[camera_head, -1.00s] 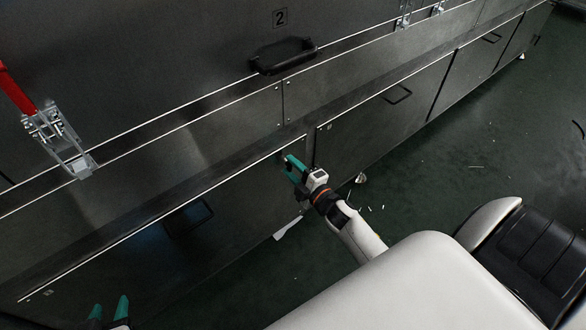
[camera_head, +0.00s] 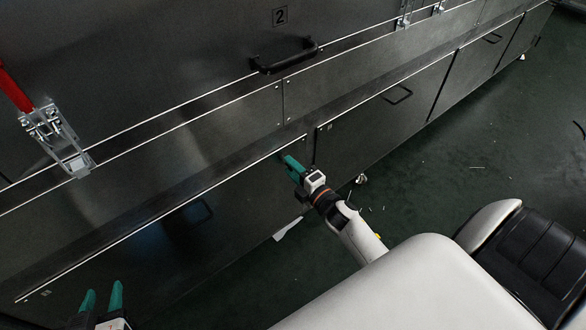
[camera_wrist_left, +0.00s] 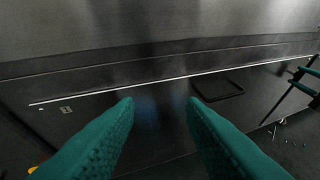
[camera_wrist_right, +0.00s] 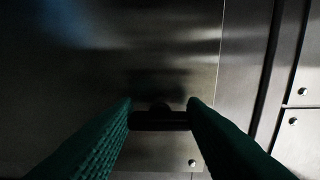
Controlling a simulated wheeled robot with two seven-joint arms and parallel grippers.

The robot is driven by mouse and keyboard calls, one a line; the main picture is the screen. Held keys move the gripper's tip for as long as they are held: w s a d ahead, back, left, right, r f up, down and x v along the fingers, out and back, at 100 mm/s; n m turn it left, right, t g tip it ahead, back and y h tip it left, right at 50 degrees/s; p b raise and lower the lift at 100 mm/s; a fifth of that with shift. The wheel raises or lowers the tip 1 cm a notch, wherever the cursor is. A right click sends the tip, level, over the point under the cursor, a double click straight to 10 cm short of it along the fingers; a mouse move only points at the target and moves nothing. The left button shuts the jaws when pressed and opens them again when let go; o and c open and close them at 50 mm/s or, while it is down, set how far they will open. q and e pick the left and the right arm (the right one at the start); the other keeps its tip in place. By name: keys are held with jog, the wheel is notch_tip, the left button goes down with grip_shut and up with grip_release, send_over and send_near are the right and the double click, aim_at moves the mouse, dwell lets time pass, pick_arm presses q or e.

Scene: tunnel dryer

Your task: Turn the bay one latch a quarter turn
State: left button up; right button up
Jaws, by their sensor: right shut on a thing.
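The bay one latch (camera_wrist_right: 160,121) shows in the right wrist view as a short black bar with a round hub behind it, on the dark metal lower panel. It lies crosswise between the fingertips of my right gripper (camera_wrist_right: 160,108), which is shut on it. In the head view my right gripper (camera_head: 290,163) is at the upper right corner of the lower left panel (camera_head: 235,205), and its fingers hide the latch. My left gripper (camera_head: 101,297) is open and empty at the bottom left; its spread fingers (camera_wrist_left: 162,105) show in the left wrist view, apart from the panel.
A black recessed handle (camera_head: 188,220) is in the same panel. Above are a black bar handle (camera_head: 284,56) under a "2" label and a red-handled toggle clamp (camera_head: 58,143) at the left. The green floor (camera_head: 450,185) is open at the right, with small scraps.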

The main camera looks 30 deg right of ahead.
jog(key=o, duration=1)
jog(key=shift+s, duration=0.15)
pick_arm(q)
jog(key=s+a+f+g+y+p, duration=0.1)
jog(key=s+a+f+g+p, duration=0.1)
jog(key=s+f+g, duration=0.3)
jog(key=shift+s+a+y, duration=0.25)
jog(key=shift+s+y, duration=0.05)
jog(key=shift+s, duration=0.25)
pick_arm(e)
jog(key=s, duration=1.1)
jog(key=shift+s+d, duration=0.4)
jog(key=shift+d, duration=0.05)
jog(key=shift+w, duration=0.1)
